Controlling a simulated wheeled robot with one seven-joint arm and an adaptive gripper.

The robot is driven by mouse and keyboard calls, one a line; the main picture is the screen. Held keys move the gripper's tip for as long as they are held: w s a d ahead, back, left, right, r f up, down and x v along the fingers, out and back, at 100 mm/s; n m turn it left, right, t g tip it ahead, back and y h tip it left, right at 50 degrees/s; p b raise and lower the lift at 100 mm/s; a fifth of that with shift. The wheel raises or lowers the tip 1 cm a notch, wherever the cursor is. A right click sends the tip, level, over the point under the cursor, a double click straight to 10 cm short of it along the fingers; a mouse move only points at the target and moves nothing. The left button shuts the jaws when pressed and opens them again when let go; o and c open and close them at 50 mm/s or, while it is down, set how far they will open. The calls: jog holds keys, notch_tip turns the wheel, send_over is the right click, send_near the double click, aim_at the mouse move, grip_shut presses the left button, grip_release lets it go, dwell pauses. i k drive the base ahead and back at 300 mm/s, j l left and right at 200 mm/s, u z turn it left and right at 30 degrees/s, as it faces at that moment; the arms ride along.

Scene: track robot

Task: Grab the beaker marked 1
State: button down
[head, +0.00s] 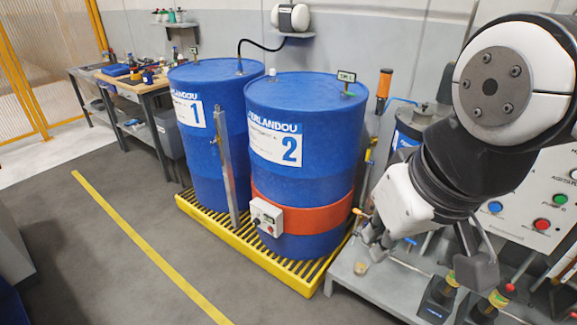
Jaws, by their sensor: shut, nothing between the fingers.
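No beaker marked 1 can be made out in the head view. A small beige item (361,268) sits near the left edge of the grey bench (372,291); it is too small to identify. My gripper (376,240) is partly seen at the lower end of my white and black arm, above the bench and close to the beige item. It is shut and holds nothing. My arm hides much of the bench behind it.
Blue drums marked 1 (207,160) and 2 (290,190) stand on a yellow grated pallet (262,262) left of the bench. Dark devices (438,298) stand at the bench front. A button panel (535,205) is at right. The floor at left is clear.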

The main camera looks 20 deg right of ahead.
aim_at(362, 264)
jog(key=z, duration=0.7)
jog(key=i, duration=0.75)
